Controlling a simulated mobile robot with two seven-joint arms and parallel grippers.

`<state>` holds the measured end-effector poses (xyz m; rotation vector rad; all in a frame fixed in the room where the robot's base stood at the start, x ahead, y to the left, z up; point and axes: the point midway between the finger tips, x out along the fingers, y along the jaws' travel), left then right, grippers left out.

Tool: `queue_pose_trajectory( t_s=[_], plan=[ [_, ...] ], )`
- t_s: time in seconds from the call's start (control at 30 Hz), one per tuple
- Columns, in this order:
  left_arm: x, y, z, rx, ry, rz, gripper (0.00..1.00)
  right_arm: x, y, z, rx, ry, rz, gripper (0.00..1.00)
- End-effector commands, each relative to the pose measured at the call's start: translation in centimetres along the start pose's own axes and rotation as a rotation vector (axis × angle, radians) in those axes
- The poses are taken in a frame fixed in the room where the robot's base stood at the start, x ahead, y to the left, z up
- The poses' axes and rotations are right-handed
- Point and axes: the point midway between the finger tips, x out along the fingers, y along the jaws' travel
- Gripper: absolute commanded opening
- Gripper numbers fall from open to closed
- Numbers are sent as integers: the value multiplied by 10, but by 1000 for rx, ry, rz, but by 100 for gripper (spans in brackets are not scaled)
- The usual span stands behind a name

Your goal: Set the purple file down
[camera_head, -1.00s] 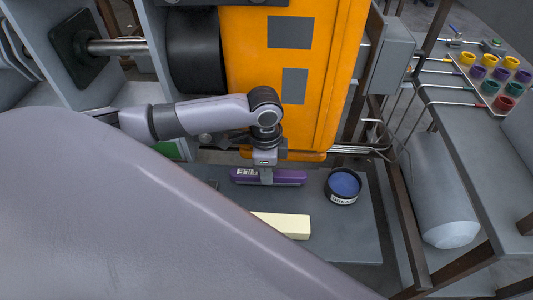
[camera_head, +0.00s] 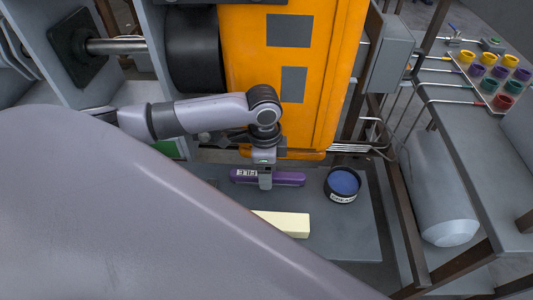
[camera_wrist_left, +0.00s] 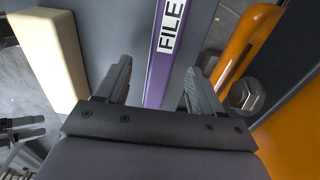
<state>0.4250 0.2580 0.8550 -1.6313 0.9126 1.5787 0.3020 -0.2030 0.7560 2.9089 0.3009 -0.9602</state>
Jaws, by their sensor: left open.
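The purple file (camera_head: 285,178) lies on the grey plate (camera_head: 345,245) in front of the orange housing, its white label at its left end. In the left wrist view the purple file (camera_wrist_left: 159,55) runs between the fingers, with its "FILE" label up. My left gripper (camera_head: 265,180) is over the file. Its two fingers (camera_wrist_left: 155,85) stand open on either side of the file, with a gap to each side. My right gripper is not in view.
A cream block (camera_head: 285,223) lies in front of the file, partly hidden by my large grey body part. A round tin with a blue top (camera_head: 342,184) stands to the right. The orange housing (camera_head: 290,75) rises close behind. Coloured rings (camera_head: 490,80) sit on a bench at far right.

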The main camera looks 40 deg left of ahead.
Motion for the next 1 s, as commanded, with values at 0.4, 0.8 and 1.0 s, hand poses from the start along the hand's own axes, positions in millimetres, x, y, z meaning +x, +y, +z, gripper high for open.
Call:
queue_pose_trajectory(
  t_s=[0.4, 0.8, 1.0],
  plan=[
    [-48, 0, 0, 1, 2, -2, 67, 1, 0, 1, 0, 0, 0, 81],
    [-72, 0, 0, -1, -1, 0, 67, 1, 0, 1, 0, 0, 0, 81],
    [-72, 0, 0, 0, 0, 0, 67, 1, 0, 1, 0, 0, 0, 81]
  ],
)
